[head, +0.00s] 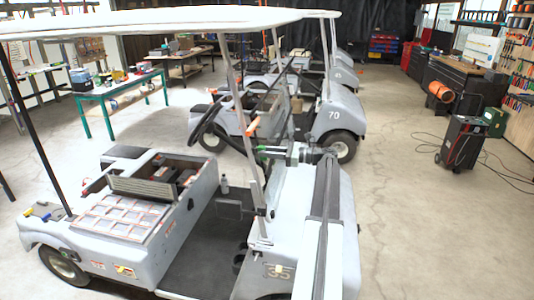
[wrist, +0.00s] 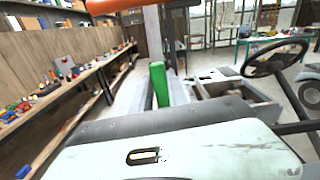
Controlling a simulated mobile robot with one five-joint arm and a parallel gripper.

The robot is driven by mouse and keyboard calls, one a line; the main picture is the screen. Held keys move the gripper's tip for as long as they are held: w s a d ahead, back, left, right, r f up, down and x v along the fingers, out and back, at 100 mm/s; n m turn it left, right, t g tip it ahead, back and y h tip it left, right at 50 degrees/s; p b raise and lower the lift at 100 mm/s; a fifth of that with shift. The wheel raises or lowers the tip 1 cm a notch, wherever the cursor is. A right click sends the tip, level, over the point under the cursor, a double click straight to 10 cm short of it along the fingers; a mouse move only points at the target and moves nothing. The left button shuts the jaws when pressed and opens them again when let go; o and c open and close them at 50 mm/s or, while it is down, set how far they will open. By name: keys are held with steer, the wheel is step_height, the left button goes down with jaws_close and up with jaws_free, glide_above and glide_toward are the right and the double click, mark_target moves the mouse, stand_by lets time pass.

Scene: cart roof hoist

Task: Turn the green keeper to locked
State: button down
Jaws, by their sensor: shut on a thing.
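The green keeper (head: 262,150) shows as a small green piece beside the cart's front roof post (head: 256,178) in the head view. My gripper (head: 270,152) reaches in from the right at the same height and is shut on it, hiding part of it. In the wrist view a green upright bar (wrist: 158,84) stands near the middle, in front of a pale post (wrist: 155,40). I cannot tell from these views how far the keeper is turned.
An orange piece (head: 252,127) sits on the post just above the keeper. The white roof (head: 150,22) hangs over the cart, with its steering wheel (head: 205,120) to the left. Another cart (head: 335,112) stands behind. Open floor (head: 410,220) lies to the right.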

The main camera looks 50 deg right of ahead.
steer(key=n, duration=0.3)
steer(key=n+y, duration=0.1)
steer(key=shift+w+d+r+n+g+p, duration=0.2)
steer(key=shift+d+n+g+p, duration=0.1)
steer(key=shift+n+g+p, duration=0.1)
steer(key=n, duration=0.2)
steer(key=n+g+p, duration=0.1)
steer(key=n, duration=0.2)
steer(key=shift+w+d+r, duration=0.1)
steer(key=shift+d+r, duration=0.05)
steer(key=shift+r, duration=0.05)
steer(key=n, duration=0.1)
steer(key=n+p, duration=0.1)
steer(key=n, duration=0.1)
steer(key=n+g+p, duration=0.1)
steer(key=n, duration=0.1)
steer(key=shift+w+r, duration=0.1)
steer(key=shift+r, duration=0.15)
steer(key=shift+n+g+p, duration=0.4)
steer(key=shift+n+p, duration=0.7)
steer(key=shift+n, duration=0.8)
steer(key=c, duration=1.3)
jaws_free()
